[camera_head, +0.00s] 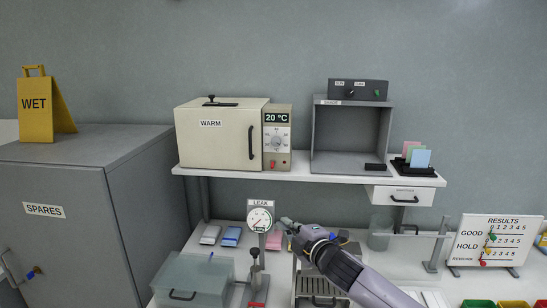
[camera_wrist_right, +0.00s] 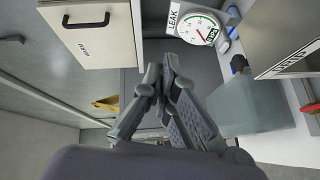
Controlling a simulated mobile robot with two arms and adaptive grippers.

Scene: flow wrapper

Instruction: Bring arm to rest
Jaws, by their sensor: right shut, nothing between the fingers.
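My right arm comes in from the bottom right in the head view. Its gripper (camera_head: 289,222) is in the air just right of the leak gauge (camera_head: 260,217), in front of the lower bench. In the right wrist view the gripper fingers (camera_wrist_right: 165,75) are close together with nothing between them. The leak gauge (camera_wrist_right: 197,27) shows there beyond the fingertips, to the upper right. Whether the gripper touches the gauge or its stand cannot be told. My left gripper is in neither view.
A shelf holds the WARM oven (camera_head: 215,137) and an open grey box (camera_head: 350,140). Below are a clear bin (camera_head: 193,278), small coloured packs, and a results board (camera_head: 493,240). A grey SPARES cabinet (camera_head: 60,213) with a yellow WET sign (camera_head: 36,108) stands left.

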